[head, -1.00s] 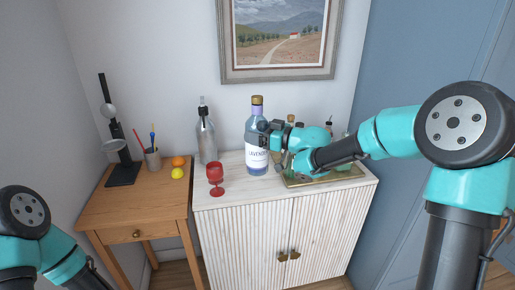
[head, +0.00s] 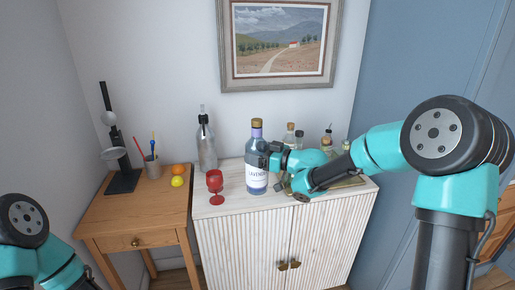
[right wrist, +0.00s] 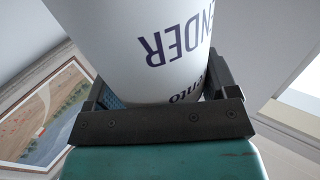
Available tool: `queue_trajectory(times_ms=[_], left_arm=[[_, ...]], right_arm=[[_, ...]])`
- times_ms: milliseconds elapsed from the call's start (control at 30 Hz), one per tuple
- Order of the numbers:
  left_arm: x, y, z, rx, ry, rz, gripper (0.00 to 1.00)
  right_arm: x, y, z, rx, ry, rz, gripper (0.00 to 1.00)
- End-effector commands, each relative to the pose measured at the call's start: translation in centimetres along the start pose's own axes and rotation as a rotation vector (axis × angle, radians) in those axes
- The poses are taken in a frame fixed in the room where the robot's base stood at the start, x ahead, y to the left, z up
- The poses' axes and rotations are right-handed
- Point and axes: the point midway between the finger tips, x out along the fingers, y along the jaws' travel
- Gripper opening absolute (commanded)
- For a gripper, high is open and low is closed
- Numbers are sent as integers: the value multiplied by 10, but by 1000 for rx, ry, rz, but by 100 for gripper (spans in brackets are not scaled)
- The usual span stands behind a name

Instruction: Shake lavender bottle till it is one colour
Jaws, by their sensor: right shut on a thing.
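The lavender bottle (head: 256,160) stands upright over the front middle of the white cabinet top, with a tan cap, a violet-looking neck, a blue-grey body and a white "LAVENDER" label. I cannot tell whether its base touches the top, or whether its contents are one colour. My right gripper (head: 266,158) comes from the right and is shut on the bottle's body. In the right wrist view the white label (right wrist: 160,45) fills the space between the jaws, upside down. My left gripper is out of view; only part of that arm shows at lower left.
A red goblet (head: 215,186) stands close left of the bottle, with a grey siphon bottle (head: 206,148) behind it. Several small bottles (head: 299,140) stand on a tray (head: 345,183) at right, behind my arm. A wooden side table (head: 133,212) holds a lamp, a pencil cup and fruit.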

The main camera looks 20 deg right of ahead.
Motion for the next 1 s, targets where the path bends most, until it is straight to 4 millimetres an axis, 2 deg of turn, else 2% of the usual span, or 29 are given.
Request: queue_trajectory(times_ms=[33,67,100,133,233,267,300,367,467,533,600,667,767,867,900,1000], left_arm=[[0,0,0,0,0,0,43],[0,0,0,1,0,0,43],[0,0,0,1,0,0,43],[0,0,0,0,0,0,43],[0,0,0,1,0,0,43],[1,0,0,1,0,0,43],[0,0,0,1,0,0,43],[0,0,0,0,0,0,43],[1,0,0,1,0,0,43],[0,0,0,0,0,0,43],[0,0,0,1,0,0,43],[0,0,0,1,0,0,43],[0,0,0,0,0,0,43],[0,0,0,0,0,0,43],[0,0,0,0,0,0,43],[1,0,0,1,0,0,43]], right_arm=[[-1,0,-35,-18,13,1,36],[-1,0,-52,-19,14,3,36],[-1,0,-64,-14,11,1,36],[-1,0,-64,-9,8,1,36],[0,0,-50,1,1,0,36],[1,0,-34,5,-3,-1,36],[0,0,-9,9,-4,0,36],[0,0,14,5,-1,0,36],[0,0,10,-7,6,1,36],[0,0,-11,-13,11,1,36],[-1,0,-52,-19,14,3,36],[-1,0,-65,-11,9,1,36],[0,0,-53,-1,2,0,36],[0,0,2,9,-5,0,36],[0,0,14,5,-1,0,36],[0,0,10,-6,6,1,36]])
